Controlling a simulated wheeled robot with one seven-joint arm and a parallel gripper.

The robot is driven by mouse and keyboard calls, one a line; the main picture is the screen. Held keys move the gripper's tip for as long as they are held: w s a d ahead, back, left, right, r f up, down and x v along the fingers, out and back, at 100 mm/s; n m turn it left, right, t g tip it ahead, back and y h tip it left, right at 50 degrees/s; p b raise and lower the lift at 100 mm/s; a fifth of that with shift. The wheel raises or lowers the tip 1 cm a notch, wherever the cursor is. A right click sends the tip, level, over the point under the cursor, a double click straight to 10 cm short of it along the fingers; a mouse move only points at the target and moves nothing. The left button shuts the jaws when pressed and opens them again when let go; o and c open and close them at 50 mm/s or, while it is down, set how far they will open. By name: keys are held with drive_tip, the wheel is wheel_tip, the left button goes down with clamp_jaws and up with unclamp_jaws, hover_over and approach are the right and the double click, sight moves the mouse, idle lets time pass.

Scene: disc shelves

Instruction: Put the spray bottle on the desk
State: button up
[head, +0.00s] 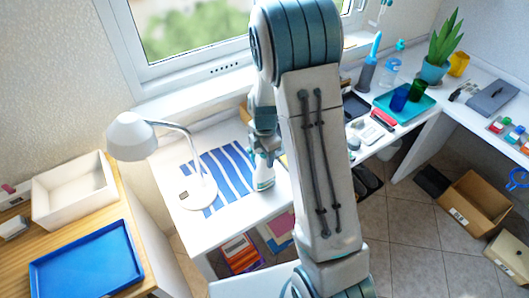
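A white bottle with a green band, which looks like the spray bottle (264,178), is at the right part of the white desk (231,216), by the blue-striped mat (220,172). It appears roughly upright; I cannot tell whether its base touches the desk. My gripper (264,150) is directly above it, at its top, pointing down. The bottle's top is hidden by the gripper, and the fingers are too small and covered to show whether they are closed on it. My arm hides the desk's right side.
A white lamp (132,136) stands on the desk's left. A blue tray (87,262) and a white bin (74,190) are on the wooden surface at left. The right counter holds a plant (435,67), a teal tray (405,106) and bottles. A cardboard box (474,208) is on the floor.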

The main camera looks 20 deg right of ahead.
drive_tip(key=shift+s, duration=0.1)
drive_tip(key=shift+r+p, duration=0.2)
drive_tip(key=shift+p, duration=0.2)
drive_tip(key=r, duration=1.2)
drive_tip(key=shift+w+r+b, duration=0.15)
drive_tip(key=shift+w+b, duration=0.05)
drive_tip(key=shift+b, duration=0.15)
drive_tip(key=shift+s+r, duration=0.1)
drive_tip(key=shift+r, duration=0.2)
drive_tip(key=s+r+m+t, duration=0.1)
drive_tip(key=s+r+m, duration=0.3)
drive_tip(key=s+m, duration=0.6)
drive_tip(key=s+r+m+t, duration=0.2)
drive_tip(key=s+r+m, duration=0.2)
drive_tip(key=s+m, duration=0.7)
drive_tip(key=shift+r+m, duration=0.2)
drive_tip(key=shift+m, duration=0.1)
